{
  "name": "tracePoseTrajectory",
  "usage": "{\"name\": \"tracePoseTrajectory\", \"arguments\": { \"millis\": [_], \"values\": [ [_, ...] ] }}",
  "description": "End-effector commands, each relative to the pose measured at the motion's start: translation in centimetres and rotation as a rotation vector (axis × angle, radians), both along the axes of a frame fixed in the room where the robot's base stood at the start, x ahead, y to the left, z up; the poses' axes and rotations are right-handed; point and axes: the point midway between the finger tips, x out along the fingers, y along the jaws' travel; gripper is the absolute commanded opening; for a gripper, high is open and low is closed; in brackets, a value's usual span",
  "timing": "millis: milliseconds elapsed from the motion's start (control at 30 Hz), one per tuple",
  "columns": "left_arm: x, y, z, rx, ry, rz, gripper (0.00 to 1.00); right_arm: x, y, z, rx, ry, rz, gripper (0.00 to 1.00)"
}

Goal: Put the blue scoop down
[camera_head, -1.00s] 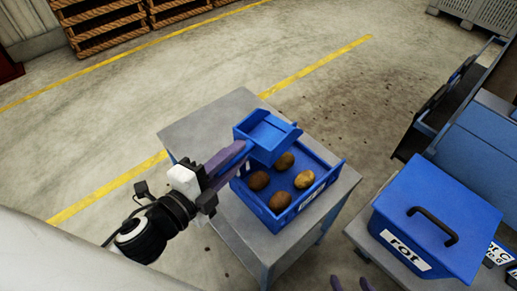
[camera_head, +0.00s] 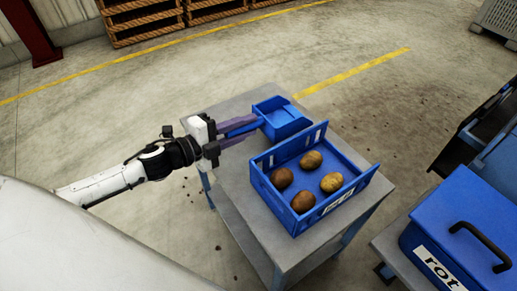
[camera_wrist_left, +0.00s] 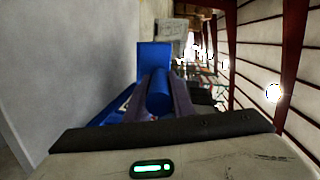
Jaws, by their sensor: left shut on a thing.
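The blue scoop (camera_head: 281,118) is over the far part of the grey table, behind the blue tray; I cannot tell whether it touches the tabletop. My left gripper (camera_head: 240,130) comes in from the left, shut on the scoop's handle. In the left wrist view the gripper's purple fingers (camera_wrist_left: 160,97) clasp the blue handle, with the scoop's pan (camera_wrist_left: 154,56) beyond it. My right gripper is not in view.
The blue tray (camera_head: 318,210) with several potatoes stands on the grey table (camera_head: 232,171), just nearer than the scoop. A blue lidded box marked "rot" (camera_head: 463,218) is at the right. Wooden pallets (camera_head: 150,22) lie far back on the floor.

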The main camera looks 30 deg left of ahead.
Motion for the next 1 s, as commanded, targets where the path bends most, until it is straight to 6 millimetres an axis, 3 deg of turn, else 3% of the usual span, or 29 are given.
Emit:
{"name": "tracePoseTrajectory", "arguments": {
  "millis": [100,267,500,900,933,1000],
  "values": [
    [0.1,0.0,-2.1,-0.003,-0.003,0.002,0.00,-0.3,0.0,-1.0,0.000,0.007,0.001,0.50],
    [0.1,0.0,-3.1,-0.001,-0.004,0.001,0.00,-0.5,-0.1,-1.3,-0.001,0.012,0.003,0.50],
    [0.1,0.0,-6.4,-0.002,-0.002,0.002,0.00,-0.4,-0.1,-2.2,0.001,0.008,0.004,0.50],
    [0.0,0.0,-7.0,0.001,-0.004,0.000,0.00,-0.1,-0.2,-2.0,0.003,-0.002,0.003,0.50],
    [0.0,0.0,-6.9,0.001,-0.003,0.000,0.27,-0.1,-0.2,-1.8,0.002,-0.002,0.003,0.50],
    [0.0,0.0,-6.9,0.001,-0.002,0.000,0.38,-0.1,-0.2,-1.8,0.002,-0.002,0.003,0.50]
  ]
}}
